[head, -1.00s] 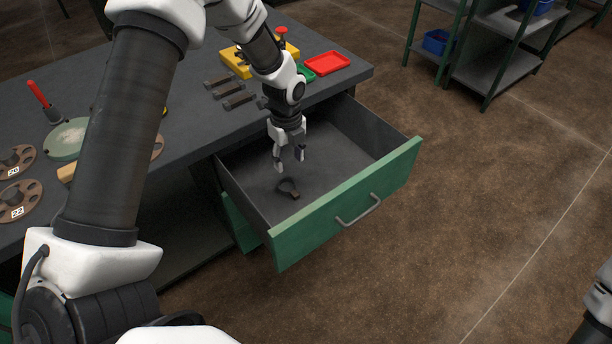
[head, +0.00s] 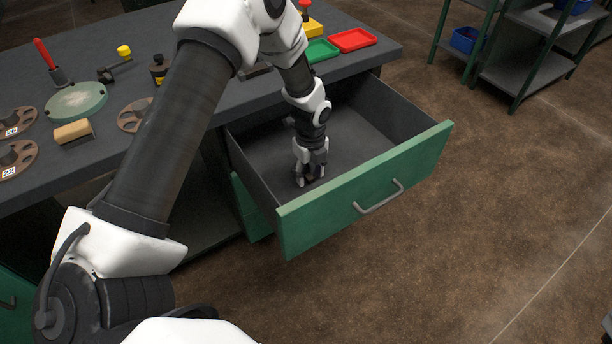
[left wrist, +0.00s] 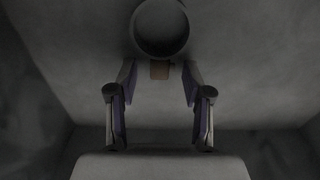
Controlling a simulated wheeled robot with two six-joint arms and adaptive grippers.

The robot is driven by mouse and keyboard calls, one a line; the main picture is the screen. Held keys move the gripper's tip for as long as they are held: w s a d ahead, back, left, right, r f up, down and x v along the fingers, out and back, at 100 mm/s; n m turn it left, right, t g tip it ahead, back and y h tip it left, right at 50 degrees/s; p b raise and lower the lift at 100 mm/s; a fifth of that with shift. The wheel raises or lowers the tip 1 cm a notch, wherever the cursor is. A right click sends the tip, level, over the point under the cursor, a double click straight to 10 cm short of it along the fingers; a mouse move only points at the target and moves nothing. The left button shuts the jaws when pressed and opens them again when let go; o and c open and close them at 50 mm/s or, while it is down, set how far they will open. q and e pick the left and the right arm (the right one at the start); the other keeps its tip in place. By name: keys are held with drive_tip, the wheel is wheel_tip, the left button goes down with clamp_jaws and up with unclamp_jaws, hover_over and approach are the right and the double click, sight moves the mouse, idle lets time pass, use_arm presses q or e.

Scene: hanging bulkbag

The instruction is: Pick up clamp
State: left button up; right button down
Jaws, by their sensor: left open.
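The clamp (left wrist: 160,69) is a dark ring with a small brown block, lying on the drawer floor. In the left wrist view the block is between the tips of my open left gripper (left wrist: 159,80), with a gap on each side. The ring extends beyond the fingertips. In the head view my left gripper (head: 311,178) points down inside the open drawer, low near its front panel, and mostly hides the clamp. My right gripper is not in view.
The drawer's green front panel (head: 365,190) with its handle stands close in front of my left gripper. The dark workbench (head: 215,128) above holds a round green disc (head: 76,101), a red tray (head: 352,40) and other tools. The rest of the drawer floor is clear.

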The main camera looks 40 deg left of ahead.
use_arm(q)
drive_tip(key=shift+f, duration=0.3)
clamp_jaws()
drive_tip(key=shift+r, duration=0.15)
